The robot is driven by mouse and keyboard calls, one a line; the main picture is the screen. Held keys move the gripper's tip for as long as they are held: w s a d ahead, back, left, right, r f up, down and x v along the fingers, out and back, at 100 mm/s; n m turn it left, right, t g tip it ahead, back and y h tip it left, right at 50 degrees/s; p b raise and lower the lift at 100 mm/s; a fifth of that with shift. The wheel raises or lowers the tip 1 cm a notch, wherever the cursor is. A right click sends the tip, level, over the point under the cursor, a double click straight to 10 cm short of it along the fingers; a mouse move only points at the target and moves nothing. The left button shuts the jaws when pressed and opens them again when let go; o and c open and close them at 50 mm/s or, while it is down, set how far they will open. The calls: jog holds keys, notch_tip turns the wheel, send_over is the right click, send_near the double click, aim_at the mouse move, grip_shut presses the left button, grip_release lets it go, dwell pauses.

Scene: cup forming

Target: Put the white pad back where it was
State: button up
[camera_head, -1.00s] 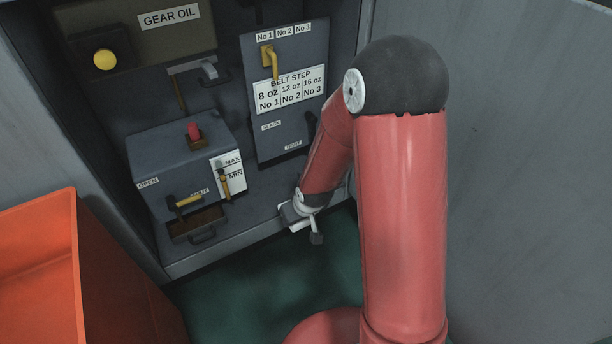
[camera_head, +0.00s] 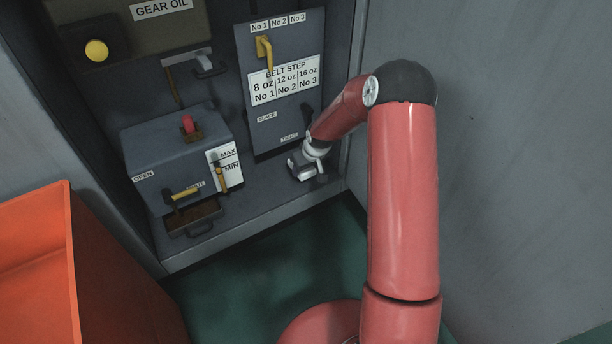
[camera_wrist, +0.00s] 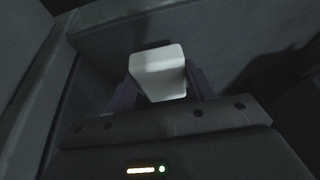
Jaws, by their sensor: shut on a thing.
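The white pad (camera_wrist: 158,73) is a small pale block with rounded edges. In the wrist view it sits between the two fingers of my gripper (camera_wrist: 160,84), which is shut on it. Dark grey surfaces lie close behind the pad. In the head view my gripper (camera_head: 301,168) is low at the right of the cabinet, above its grey floor ledge (camera_head: 262,213) and just below the belt step panel (camera_head: 284,85). The pad cannot be told apart from the gripper in that view. I cannot tell whether the pad touches any surface.
Left of my gripper stands a grey box (camera_head: 172,150) with a red knob, a yellow handle and an open drawer (camera_head: 194,220) low at its front. The cabinet's right side wall is close to my arm. An orange bin (camera_head: 40,265) stands at the lower left.

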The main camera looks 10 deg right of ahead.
jog(key=shift+w+d+f+b, duration=0.15)
jog(key=shift+f+b, duration=0.3)
jog(key=shift+f, duration=1.55)
jog(key=shift+f, duration=0.15)
jog(key=o, duration=0.9)
jog(key=shift+o, duration=0.2)
